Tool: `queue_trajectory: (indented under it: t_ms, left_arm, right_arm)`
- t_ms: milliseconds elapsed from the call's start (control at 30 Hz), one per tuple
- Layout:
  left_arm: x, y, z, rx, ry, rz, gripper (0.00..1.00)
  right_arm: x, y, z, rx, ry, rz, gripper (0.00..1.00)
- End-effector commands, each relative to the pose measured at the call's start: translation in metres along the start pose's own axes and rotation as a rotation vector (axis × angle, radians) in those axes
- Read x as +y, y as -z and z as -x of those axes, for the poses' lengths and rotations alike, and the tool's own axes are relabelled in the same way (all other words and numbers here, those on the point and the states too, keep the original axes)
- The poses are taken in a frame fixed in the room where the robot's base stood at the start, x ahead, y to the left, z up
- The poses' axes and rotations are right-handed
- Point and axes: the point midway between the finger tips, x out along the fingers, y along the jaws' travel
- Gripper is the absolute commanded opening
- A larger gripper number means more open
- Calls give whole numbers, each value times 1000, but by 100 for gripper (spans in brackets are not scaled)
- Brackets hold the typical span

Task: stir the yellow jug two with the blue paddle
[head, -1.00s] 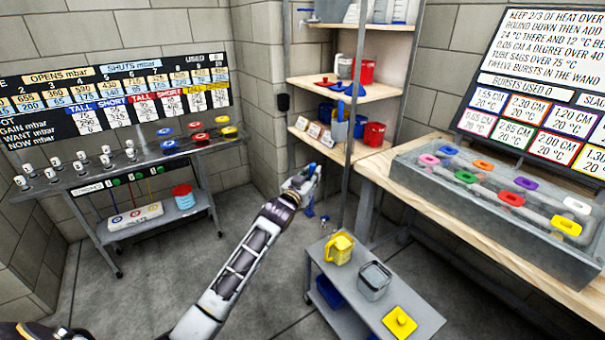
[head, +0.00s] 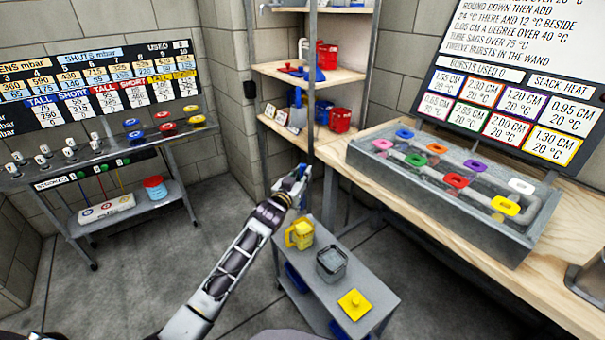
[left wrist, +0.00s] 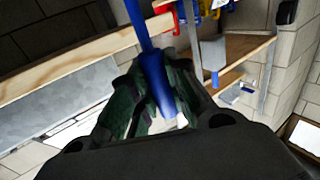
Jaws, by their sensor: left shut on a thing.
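The yellow jug (head: 299,233) stands upright at the far left corner of the low grey cart (head: 372,300). My left gripper (head: 297,183) is above and just behind the jug in the head view. It is shut on the blue paddle, whose blue shaft (left wrist: 155,75) runs between the fingers (left wrist: 160,95) in the left wrist view. In the head view the paddle is small and mostly hidden by the gripper, so I cannot tell where its lower end is. My right gripper is not in view.
A clear grey container (head: 331,263) and a yellow lid (head: 354,304) share the cart top. A shelf unit (head: 315,75) stands behind, with an upright post near my gripper. A workbench (head: 440,215) with a grey tray is at right, a valve table (head: 75,175) at left.

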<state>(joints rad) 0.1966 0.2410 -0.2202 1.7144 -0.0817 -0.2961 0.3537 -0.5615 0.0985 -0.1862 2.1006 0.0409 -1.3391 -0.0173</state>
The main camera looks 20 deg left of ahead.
Motion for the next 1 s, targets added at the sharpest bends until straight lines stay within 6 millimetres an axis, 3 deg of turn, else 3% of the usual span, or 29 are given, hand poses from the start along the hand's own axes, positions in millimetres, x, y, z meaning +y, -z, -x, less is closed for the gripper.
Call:
queue_trajectory:
  t_ms: [1000]
  left_arm:
    - [-4,-9,0,0,13,-1,0]
  right_arm:
    - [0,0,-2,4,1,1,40]
